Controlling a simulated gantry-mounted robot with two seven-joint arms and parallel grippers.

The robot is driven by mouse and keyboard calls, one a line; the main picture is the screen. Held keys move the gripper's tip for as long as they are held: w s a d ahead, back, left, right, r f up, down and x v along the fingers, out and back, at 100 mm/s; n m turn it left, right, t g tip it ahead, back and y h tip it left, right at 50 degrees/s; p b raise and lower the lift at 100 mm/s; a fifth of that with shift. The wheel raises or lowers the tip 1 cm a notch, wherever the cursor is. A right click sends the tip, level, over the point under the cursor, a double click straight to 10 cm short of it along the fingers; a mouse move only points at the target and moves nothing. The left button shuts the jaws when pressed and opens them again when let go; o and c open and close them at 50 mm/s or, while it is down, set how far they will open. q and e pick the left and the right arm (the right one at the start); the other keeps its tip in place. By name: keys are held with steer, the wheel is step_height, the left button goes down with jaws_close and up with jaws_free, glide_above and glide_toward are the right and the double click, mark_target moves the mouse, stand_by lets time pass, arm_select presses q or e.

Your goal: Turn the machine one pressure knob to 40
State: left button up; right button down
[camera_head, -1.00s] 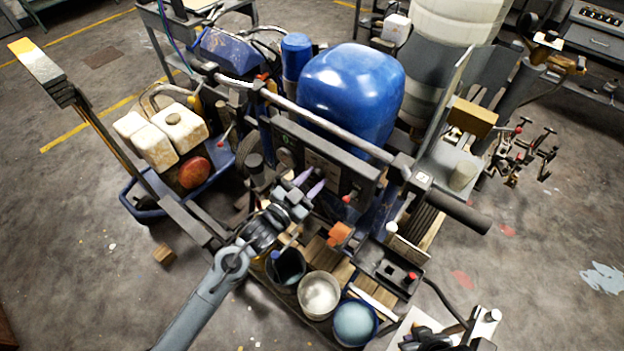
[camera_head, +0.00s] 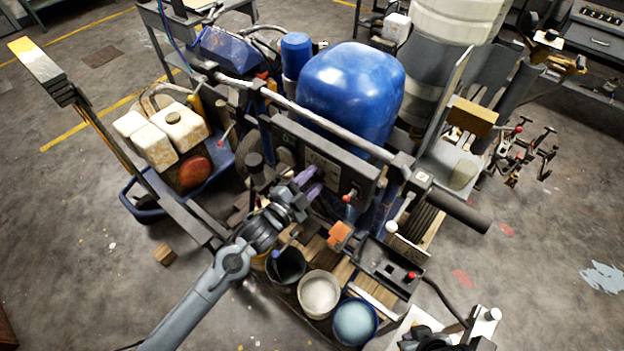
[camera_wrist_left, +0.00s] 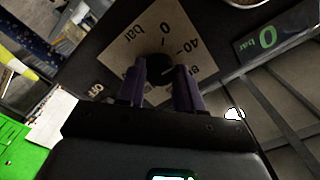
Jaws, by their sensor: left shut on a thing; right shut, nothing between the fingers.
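The machine's dark control panel (camera_head: 355,185) faces my left arm. The fingers hide part of the knob and plate. I cannot surely tell where the knob points. A green display (camera_wrist_left: 268,38) beside the plate reads "0 bar". My right gripper (camera_head: 432,341) is partly visible at the bottom edge, shut and empty.
A metal handlebar (camera_head: 315,122) crosses above the panel, before a blue tank (camera_head: 352,92). A red-tipped lever (camera_head: 348,196) is right of my left gripper. Several paint pots, including a white one (camera_head: 319,293), stand below. An orange block (camera_head: 340,235) is nearby.

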stand_by(0.3)
arm_select(q)
steer(key=o, duration=1)
steer(key=shift+o, duration=0.2)
steer(key=v, duration=1.1)
steer(key=shift+w, duration=0.1)
